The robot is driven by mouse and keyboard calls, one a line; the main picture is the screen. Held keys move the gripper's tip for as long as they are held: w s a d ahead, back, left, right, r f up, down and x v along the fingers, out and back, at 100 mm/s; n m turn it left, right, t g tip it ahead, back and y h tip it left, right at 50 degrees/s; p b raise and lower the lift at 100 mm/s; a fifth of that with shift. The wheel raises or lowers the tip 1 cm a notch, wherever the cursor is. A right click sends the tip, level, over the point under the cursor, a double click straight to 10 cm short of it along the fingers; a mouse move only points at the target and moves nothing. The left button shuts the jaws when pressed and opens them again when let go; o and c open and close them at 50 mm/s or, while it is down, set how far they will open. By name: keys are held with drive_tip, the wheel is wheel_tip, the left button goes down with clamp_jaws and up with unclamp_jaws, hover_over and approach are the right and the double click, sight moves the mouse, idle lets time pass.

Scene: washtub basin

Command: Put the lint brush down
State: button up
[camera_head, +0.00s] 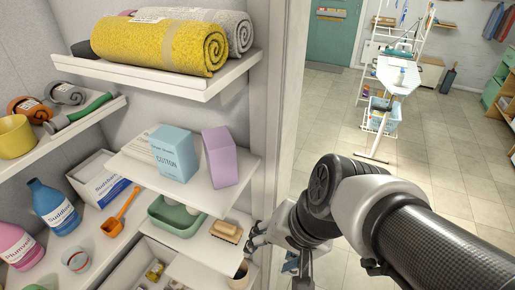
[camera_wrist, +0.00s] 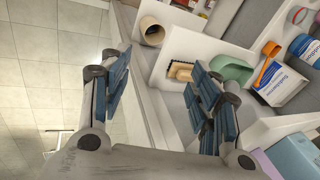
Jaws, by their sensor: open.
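A small brush with a tan wooden back and dark bristles, which I take for the lint brush (camera_head: 227,230), lies on the lower white shelf (camera_head: 205,250), near its right end. In the wrist view the brush (camera_wrist: 180,71) lies just beyond my right-hand finger, which partly covers it. My gripper (camera_head: 268,246) is at the right edge of the shelf, beside the brush. In the wrist view my gripper (camera_wrist: 160,88) has its blue-padded fingers wide apart, with nothing between them. The brush rests on the shelf, apart from the grip.
A green tray (camera_head: 175,215) sits left of the brush, and a tan cup (camera_head: 240,276) stands below and right. A blue box (camera_head: 174,153) and purple box (camera_head: 219,157) stand above. The wall edge (camera_head: 270,110) is close to my arm; open floor lies right.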

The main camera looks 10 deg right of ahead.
drive_tip(key=s+d+r+n+t+h, duration=0.1)
drive_tip(key=s+d+r+n+h, duration=0.1)
drive_tip(key=n, duration=0.4)
wheel_tip(320, 180, up, 2)
drive_tip(key=shift+s+d+h, duration=0.3)
drive_tip(key=shift+s+d, duration=0.55)
drive_tip(key=shift+d, duration=0.15)
drive_tip(key=shift+f, duration=0.1)
